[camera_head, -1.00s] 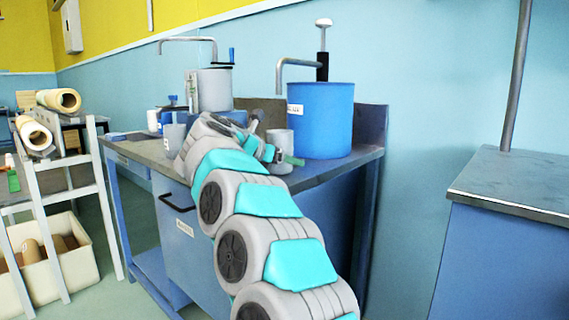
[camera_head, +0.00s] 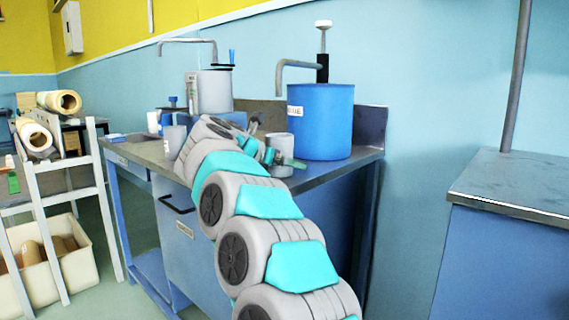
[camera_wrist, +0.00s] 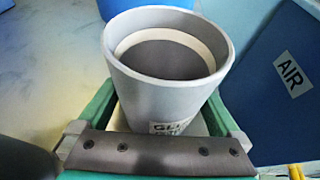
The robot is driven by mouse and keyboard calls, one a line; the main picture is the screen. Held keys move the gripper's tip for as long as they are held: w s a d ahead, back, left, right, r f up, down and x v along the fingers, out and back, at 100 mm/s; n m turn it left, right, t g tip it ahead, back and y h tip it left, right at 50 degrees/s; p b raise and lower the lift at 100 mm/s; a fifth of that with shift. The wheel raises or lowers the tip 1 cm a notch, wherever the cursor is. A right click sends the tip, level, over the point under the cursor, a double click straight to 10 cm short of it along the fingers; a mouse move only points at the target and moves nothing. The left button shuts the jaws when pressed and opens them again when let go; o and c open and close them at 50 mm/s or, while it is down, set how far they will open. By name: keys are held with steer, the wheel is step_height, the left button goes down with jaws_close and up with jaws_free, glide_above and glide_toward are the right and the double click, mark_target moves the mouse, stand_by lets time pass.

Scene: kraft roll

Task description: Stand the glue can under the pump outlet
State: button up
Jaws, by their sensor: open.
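The grey glue can (camera_head: 281,146) stands upright on the bench near the blue drum. In the wrist view the open-topped can (camera_wrist: 168,100) fills the middle, with part of a white label showing. My gripper (camera_head: 274,158) is low at the can. In the wrist view my gripper (camera_wrist: 163,108) has its green fingers open, one on either side of the can; I cannot tell whether they touch it. The blue drum (camera_head: 322,122) carries a pump with a bent grey outlet (camera_head: 281,75). The outlet's end appears above the can, but depth is unclear.
A second pot (camera_head: 214,90) with a long bent spout (camera_head: 187,40) stands farther back on the bench (camera_head: 324,172). Another grey cup (camera_head: 174,143) is left of my arm. A separate cabinet (camera_head: 510,185) stands at right. A panel marked AIR (camera_wrist: 285,85) shows in the wrist view.

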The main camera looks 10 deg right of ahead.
steer(key=v, duration=1.2)
steer(key=shift+b, duration=0.3)
